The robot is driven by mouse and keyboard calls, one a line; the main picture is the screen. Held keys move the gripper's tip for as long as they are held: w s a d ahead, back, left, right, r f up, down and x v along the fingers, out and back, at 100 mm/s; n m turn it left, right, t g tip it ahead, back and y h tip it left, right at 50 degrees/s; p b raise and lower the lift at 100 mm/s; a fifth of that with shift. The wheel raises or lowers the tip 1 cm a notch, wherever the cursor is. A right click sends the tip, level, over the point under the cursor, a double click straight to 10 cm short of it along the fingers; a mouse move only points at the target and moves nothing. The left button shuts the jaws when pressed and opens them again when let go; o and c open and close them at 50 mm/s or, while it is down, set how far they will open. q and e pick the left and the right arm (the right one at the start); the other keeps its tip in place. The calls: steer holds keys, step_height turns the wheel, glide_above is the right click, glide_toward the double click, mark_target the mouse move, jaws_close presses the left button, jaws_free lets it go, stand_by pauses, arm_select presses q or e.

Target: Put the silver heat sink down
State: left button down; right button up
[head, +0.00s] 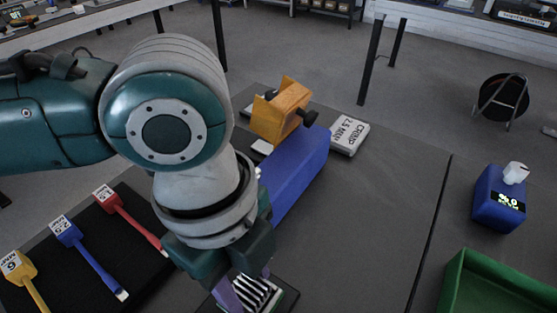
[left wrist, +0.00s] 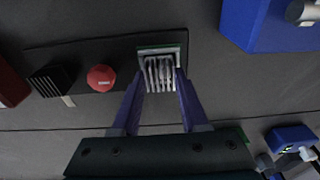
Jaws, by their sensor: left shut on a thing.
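The silver heat sink (left wrist: 161,74) is a small block with upright fins. In the left wrist view it sits between the two purple fingers of my left gripper (left wrist: 160,82), which is shut on it. A dark square pad with a pale green edge (left wrist: 162,48) is directly behind or under it; I cannot tell whether they touch. In the head view the heat sink (head: 262,292) shows at the bottom edge, partly hidden by my left gripper (head: 245,290). My right gripper is in neither view.
A black finned block (left wrist: 50,80) and red knob (left wrist: 101,77) lie left of it. A long blue body (head: 298,170) with an orange clamp (head: 281,110) stands behind. A blue dispenser (head: 498,199) and green bin (head: 490,283) are right. Coloured tools (head: 128,218) lie left.

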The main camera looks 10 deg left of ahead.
mark_target(236, 279)
arm_select(q)
steer(key=shift+c, duration=2.1)
jaws_free()
steer(key=shift+f, duration=0.1)
step_height(236, 279, up, 12)
steer(key=a+p, duration=0.1)
steer(key=p, duration=0.2)
steer(key=s+d+n+t+h, duration=0.2)
steer(key=d+n+h, duration=0.1)
steer(key=d+n, duration=0.3)
steer(key=s+a+f+n+t+y, duration=0.1)
steer(key=s+a+f+n+y, duration=0.1)
steer(key=a+n, duration=0.5)
steer(key=s+a+f+n+t+y, duration=0.1)
steer(key=s+a+f+n+y, duration=0.1)
steer(key=s+a+n, duration=0.2)
steer(key=a+n, duration=0.3)
steer(key=a, duration=0.1)
steer(key=shift+a+f, duration=0.2)
steer(key=shift+a, duration=0.1)
